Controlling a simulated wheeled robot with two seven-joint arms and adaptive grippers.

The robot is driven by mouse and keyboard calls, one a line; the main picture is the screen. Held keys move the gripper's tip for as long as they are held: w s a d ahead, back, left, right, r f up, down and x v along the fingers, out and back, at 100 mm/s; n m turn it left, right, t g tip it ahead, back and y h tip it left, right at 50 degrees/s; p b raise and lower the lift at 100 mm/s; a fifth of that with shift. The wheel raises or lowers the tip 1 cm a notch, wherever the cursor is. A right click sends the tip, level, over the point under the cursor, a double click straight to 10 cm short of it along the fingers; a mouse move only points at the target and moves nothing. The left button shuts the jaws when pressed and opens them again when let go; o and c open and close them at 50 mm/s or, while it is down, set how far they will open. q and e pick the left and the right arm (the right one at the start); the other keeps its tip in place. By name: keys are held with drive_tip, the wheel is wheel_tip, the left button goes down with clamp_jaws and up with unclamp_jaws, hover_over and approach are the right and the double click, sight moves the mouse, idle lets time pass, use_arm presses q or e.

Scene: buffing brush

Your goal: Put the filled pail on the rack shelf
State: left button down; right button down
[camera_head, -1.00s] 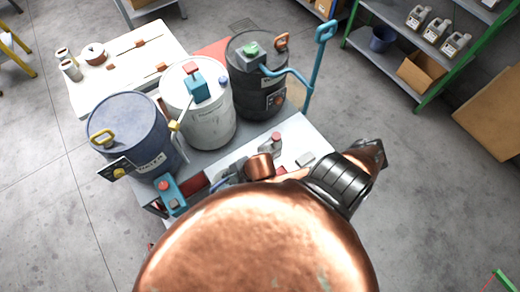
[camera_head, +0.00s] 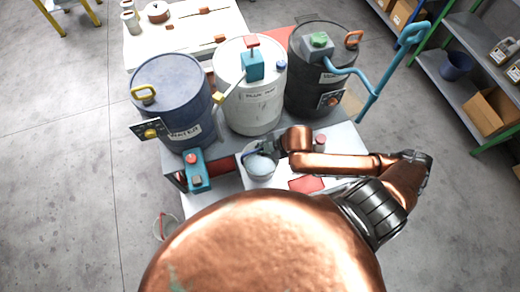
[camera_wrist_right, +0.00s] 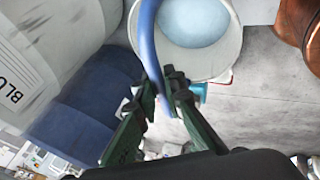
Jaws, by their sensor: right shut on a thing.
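A white pail (camera_head: 262,168) with pale blue contents is near the white tabletop in front of the drums. It shows from above in the right wrist view (camera_wrist_right: 232,40), with its blue handle (camera_wrist_right: 146,38) rising between my fingers. My right gripper (camera_wrist_right: 164,92) is shut on that handle. In the head view my right gripper (camera_head: 252,151) is small and partly hidden by the copper wrist. A rack with green posts and grey shelves (camera_head: 475,32) stands at the upper right. My left gripper is not in view.
Blue (camera_head: 172,100), white (camera_head: 252,105) and black (camera_head: 318,95) drums stand close behind the pail. A blue pump handle (camera_head: 385,70) sticks out towards the rack. A blue bucket (camera_head: 456,66) and cardboard box (camera_head: 490,110) occupy the lower shelf. Floor at right is clear.

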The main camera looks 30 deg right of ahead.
drive_tip(key=w+d+f+b, duration=0.2)
drive_tip(key=w+f, duration=0.1)
drive_tip(key=f, duration=0.4)
drive_tip(key=shift+w+f, duration=0.2)
drive_tip(key=shift+f, duration=0.05)
drive_tip(key=c, duration=2.4)
unclamp_jaws()
drive_tip(key=shift+s+f, duration=0.1)
drive_tip(key=shift+f, duration=0.1)
drive_tip(key=o, duration=0.4)
drive_tip(key=shift+r, duration=0.1)
drive_tip(key=p+v, duration=0.4)
drive_tip(key=v, duration=0.8)
drive_tip(key=shift+r, duration=0.1)
